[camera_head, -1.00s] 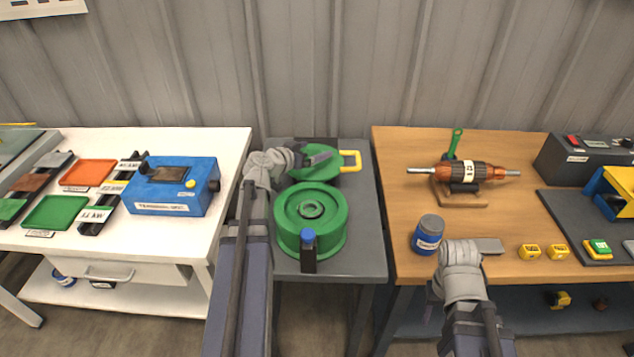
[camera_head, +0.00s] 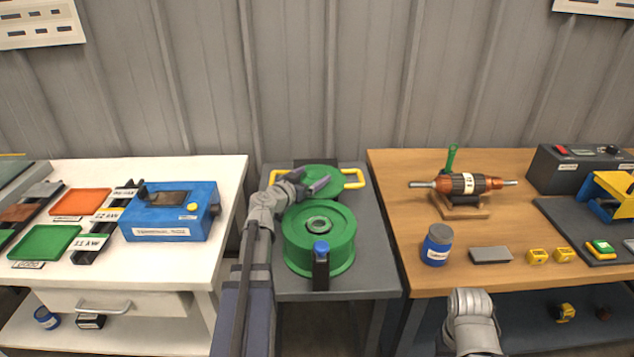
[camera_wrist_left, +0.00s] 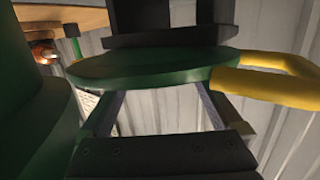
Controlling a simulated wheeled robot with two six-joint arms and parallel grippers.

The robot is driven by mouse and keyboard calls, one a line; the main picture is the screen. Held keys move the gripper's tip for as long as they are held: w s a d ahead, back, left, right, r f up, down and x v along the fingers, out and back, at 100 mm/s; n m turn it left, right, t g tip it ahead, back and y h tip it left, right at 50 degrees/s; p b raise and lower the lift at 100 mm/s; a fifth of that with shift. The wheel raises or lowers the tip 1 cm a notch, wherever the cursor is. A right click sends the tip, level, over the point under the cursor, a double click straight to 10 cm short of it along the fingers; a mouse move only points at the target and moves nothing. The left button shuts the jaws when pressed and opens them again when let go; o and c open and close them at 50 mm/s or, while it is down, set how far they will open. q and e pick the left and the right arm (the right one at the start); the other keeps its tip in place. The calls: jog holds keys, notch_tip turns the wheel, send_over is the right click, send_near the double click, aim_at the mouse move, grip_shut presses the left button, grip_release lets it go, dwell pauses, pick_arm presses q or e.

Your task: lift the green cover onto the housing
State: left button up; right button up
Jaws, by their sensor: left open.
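The green cover (camera_head: 325,176) is a round disc with yellow handles at both sides. It sits at the back of the grey stand table, behind the green drum-shaped housing (camera_head: 300,258), and is not on it. My left gripper (camera_head: 318,184) is open at the near side of the cover, overlapping it in the head view. In the left wrist view, the cover (camera_wrist_left: 150,66) spans across the open fingers and one yellow handle (camera_wrist_left: 275,85) shows at right. I cannot tell whether the fingers touch the cover. My right wrist shows low in the head view; its jaws cannot be made out.
A blue-capped black post (camera_head: 321,270) stands at the housing's front. The left white bench holds a blue tester box (camera_head: 165,222) and trays. The right wooden bench holds an orange rotor (camera_head: 485,184), a blue can (camera_head: 435,250) and a grey block (camera_head: 490,255).

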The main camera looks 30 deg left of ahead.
aim_at(322, 170)
pick_arm(q)
jog(key=shift+w+d+f+b, duration=0.1)
jog(key=shift+w+f, duration=0.05)
jog(key=shift+w, duration=0.75)
jog(key=shift+w+d+f+b, duration=0.1)
jog(key=shift+w+d+b, duration=0.05)
jog(key=shift+w, duration=0.75)
jog(key=shift+w+d+f+b, duration=0.1)
jog(key=shift+w+f, duration=0.05)
jog(key=shift+w, duration=0.75)
jog(key=shift+c, duration=0.2)
grip_shut()
